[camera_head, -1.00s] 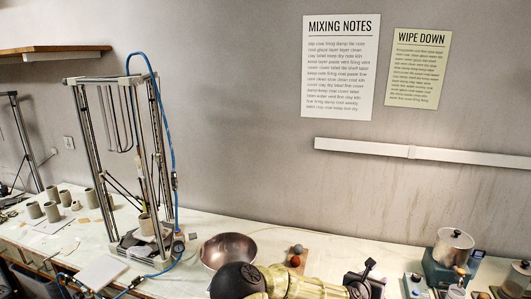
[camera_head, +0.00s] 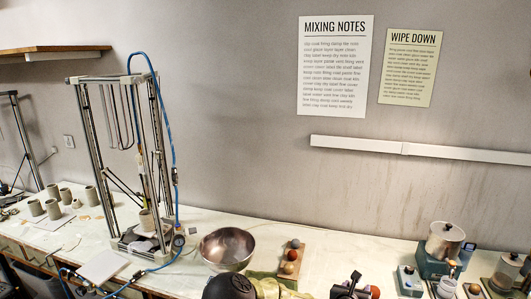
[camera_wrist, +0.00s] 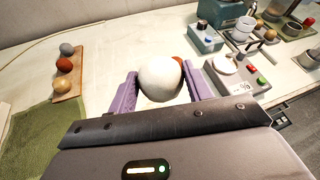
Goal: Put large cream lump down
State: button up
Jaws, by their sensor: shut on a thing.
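The large cream lump (camera_wrist: 160,80) is round and pale and sits between the two purple fingers of my gripper (camera_wrist: 159,86) in the wrist view. The fingers are shut on its left and right sides. White tabletop shows around and beyond it; I cannot tell whether its underside touches the table. In the head view my gripper (camera_head: 348,287) is low at the bottom edge, and I cannot make out the lump there. A reddish ball (camera_wrist: 178,61) shows partly behind the lump in the wrist view.
A wooden board (camera_wrist: 80,76) with grey, red and tan balls lies left, beside a green mat (camera_wrist: 30,140). A grey device with a small pan (camera_wrist: 238,82) stands close right. A metal bowl (camera_head: 227,248) is further left. Bare tabletop (camera_wrist: 110,55) lies between board and gripper.

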jog(key=s+a+f+n+t+y, duration=0.2)
jog(key=s+a+f+n+y, duration=0.5)
jog(key=a+f, duration=0.45)
notch_tip(320, 180, down, 8)
jog(key=a+b, duration=0.1)
jog(key=b, duration=0.9)
jog(key=shift+s+a+f+m, duration=0.2)
jog(key=shift+s+a+m, duration=0.1)
jog(key=shift+a, duration=0.05)
jog(key=s+f, duration=0.4)
jog(key=f, duration=0.1)
jog(key=shift+s+f, duration=0.25)
jog(key=shift+s, duration=0.05)
